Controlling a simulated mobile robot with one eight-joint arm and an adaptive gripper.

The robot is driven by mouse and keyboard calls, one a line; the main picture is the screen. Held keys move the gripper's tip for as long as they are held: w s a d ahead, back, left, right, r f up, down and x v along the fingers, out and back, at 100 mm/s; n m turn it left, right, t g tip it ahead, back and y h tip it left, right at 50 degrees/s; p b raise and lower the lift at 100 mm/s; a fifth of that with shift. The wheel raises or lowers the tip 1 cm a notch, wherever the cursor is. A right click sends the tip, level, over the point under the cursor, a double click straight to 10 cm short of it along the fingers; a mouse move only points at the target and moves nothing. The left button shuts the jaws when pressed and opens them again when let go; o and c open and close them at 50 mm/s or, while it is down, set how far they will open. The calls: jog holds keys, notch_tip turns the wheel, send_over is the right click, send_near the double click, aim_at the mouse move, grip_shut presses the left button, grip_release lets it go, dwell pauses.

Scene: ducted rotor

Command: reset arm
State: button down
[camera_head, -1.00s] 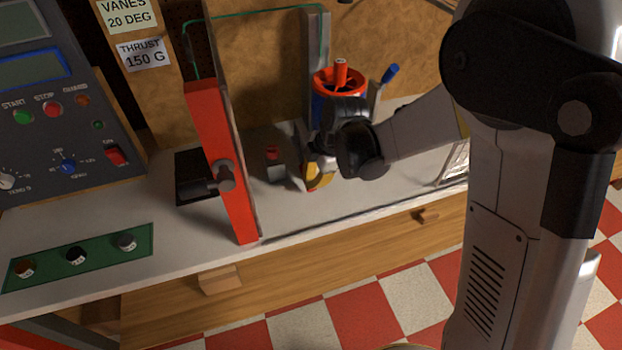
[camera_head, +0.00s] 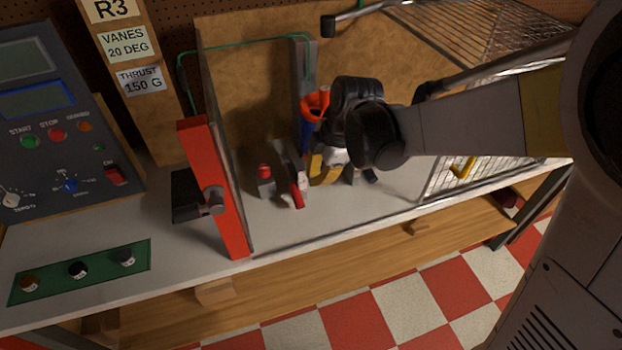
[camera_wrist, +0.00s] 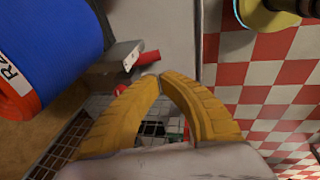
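My gripper (camera_head: 318,178) hangs low over the bench behind the red-edged guard, in front of the ducted rotor. In the wrist view its two yellow fingers (camera_wrist: 159,77) bend together at the tips, with nothing visible between them. The ducted rotor (camera_head: 312,107) has an orange rim and a blue body; my wrist hides most of it. In the wrist view the blue duct (camera_wrist: 55,40) with its orange rim fills the upper left, apart from the fingers. A red-handled clamp (camera_head: 297,193) stands just left of my gripper.
The clear guard with a red edge post (camera_head: 218,190) stands left of my gripper. Wire mesh (camera_head: 480,30) lies at the right and back. A control panel (camera_head: 55,120) and a green strip with several knobs (camera_head: 78,270) are farther left.

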jog(key=shift+r, duration=0.1)
dwell(0.4)
jog(key=s+d+r+m+t+h+b, duration=0.2)
jog(key=s+d+m+t+b, duration=0.3)
jog(key=s+d+m, duration=1)
jog(key=m+h+b, duration=0.1)
jog(key=m+b, duration=0.1)
jog(key=m, duration=0.4)
jog(key=shift+s+r, duration=0.3)
